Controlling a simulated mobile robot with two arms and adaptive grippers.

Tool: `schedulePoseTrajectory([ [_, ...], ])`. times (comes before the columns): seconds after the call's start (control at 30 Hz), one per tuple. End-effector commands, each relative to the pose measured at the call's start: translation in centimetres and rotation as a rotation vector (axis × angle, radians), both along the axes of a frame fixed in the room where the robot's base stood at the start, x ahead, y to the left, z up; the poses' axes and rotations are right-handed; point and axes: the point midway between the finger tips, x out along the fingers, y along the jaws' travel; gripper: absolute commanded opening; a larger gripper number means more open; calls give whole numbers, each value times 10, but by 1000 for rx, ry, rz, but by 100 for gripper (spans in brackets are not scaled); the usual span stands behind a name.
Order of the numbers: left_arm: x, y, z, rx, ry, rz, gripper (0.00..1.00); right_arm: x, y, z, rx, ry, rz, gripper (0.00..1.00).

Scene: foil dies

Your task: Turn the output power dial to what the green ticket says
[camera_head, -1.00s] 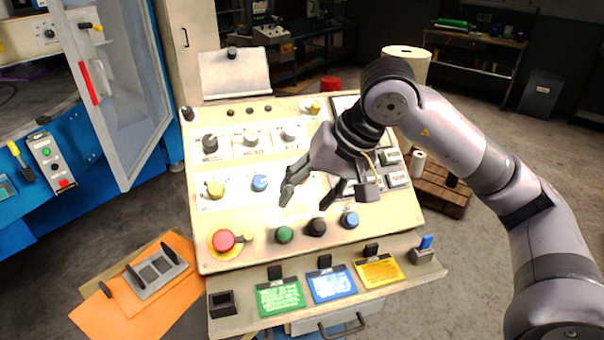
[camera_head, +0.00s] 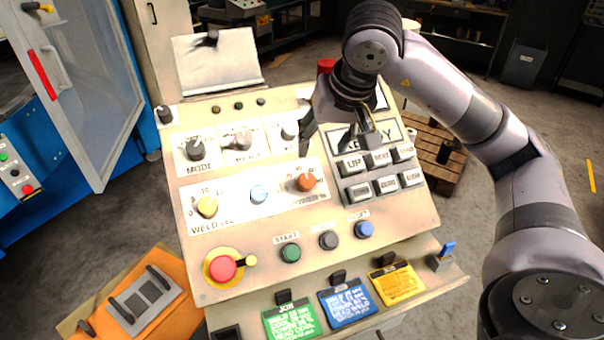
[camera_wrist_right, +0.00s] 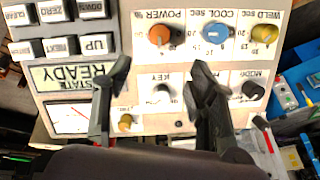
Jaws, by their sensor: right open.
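The output power dial is an orange knob (camera_head: 306,181) at the right end of the control panel's middle row. In the right wrist view, which shows the panel upside down, the orange knob (camera_wrist_right: 160,35) carries the label POWER. My right gripper (camera_head: 338,140) is open and empty, above the panel and beyond the orange knob, apart from it. In the wrist view its fingers (camera_wrist_right: 160,68) spread below the orange knob, with a small KEY knob (camera_wrist_right: 162,91) between them in the picture. The green ticket (camera_head: 290,321) is clipped at the panel's front edge; its writing is too small to read surely.
A blue knob (camera_head: 259,195) and a yellow knob (camera_head: 207,207) share the dial's row. A red emergency button (camera_head: 223,267) and green START button (camera_head: 291,252) are nearer. Blue (camera_head: 347,306) and yellow (camera_head: 397,283) tickets stand beside the green one. A keypad (camera_head: 384,185) lies right.

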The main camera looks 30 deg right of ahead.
Motion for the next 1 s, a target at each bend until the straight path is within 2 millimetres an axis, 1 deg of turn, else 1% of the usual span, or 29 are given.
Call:
schedulePoseTrajectory([
  [0.03, -9, 0, 1, 1, 13, 0, 52, 2, -1, -8, 0, 7, 0, 52],
  [0.2, -35, 2, 7, 4, 50, 1, 52, 16, -2, -40, 0, 9, -2, 52],
  [0.3, -43, 2, 11, 5, 61, 1, 52, 25, -3, -59, 0, 9, 0, 52],
  [0.43, -39, 2, 18, 4, 55, 1, 52, 36, -3, -85, 1, 8, -1, 52],
  [0.6, -16, 0, 27, 2, 22, 1, 52, 50, -4, -116, 1, 6, -1, 52],
  [0.7, -7, 0, 32, 0, 8, 1, 52, 56, -5, -130, 2, 4, 0, 52],
  [0.87, -11, 0, 35, 0, 14, 1, 52, 63, -5, -144, 1, 3, 0, 52],
  [1.0, -19, 0, 34, 2, 26, 1, 52, 64, -6, -148, 0, 1, 1, 52],
])
